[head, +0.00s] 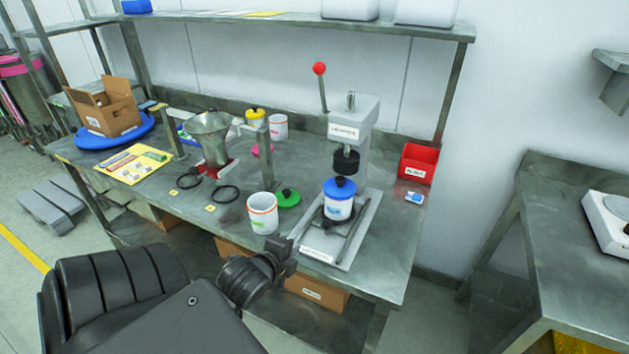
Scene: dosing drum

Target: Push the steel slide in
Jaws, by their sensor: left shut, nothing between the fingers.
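A grey steel lever press (357,130) with a red-knobbed lever stands at the right end of the bench. On its base, under the black press head (346,160), a white can with a blue lid (339,204) stands upright in a dark round seat. A pale labelled steel plate (317,256) is at the base's front, between dark rails; I take it for the slide, but its travel is hard to tell. My left gripper (288,246) is shut and empty at the bench's front edge, just left of this plate; contact cannot be told. My right gripper is not in view.
A steel hopper (211,138) stands further left. A red bin (417,162) is at the right. The bench's front right corner is clear.

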